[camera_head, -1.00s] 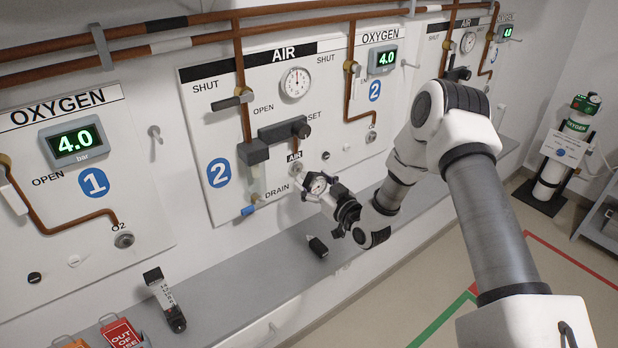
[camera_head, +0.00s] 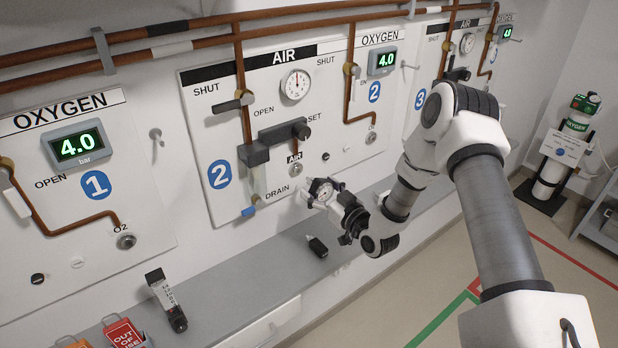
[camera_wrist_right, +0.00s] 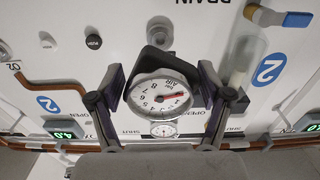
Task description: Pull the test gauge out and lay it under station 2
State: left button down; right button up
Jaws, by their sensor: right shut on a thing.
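In the right wrist view the gauge (camera_wrist_right: 160,95) sits between the two fingers of the right gripper (camera_wrist_right: 163,97), with the needle off to the right. The gauge is apart from the AIR outlet (camera_head: 295,170), which shows uncovered on the panel. The station 2 badge (camera_head: 220,173) is blue, left of the drain bowl. The grey shelf (camera_head: 235,294) runs below the panels. My left gripper is not in view.
A small black fitting (camera_head: 317,246) lies on the shelf below the held gauge. A flowmeter-like device (camera_head: 166,300) lies farther left, near a red out-of-use tag (camera_head: 122,333). The shelf between them is clear. A blue-tipped drain (camera_head: 249,211) sticks out above.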

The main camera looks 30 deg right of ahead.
aim_at(326, 194)
jog(key=shift+s+d+p, duration=0.15)
jog(key=shift+s+p, duration=0.75)
jog(key=shift+s, duration=1.3)
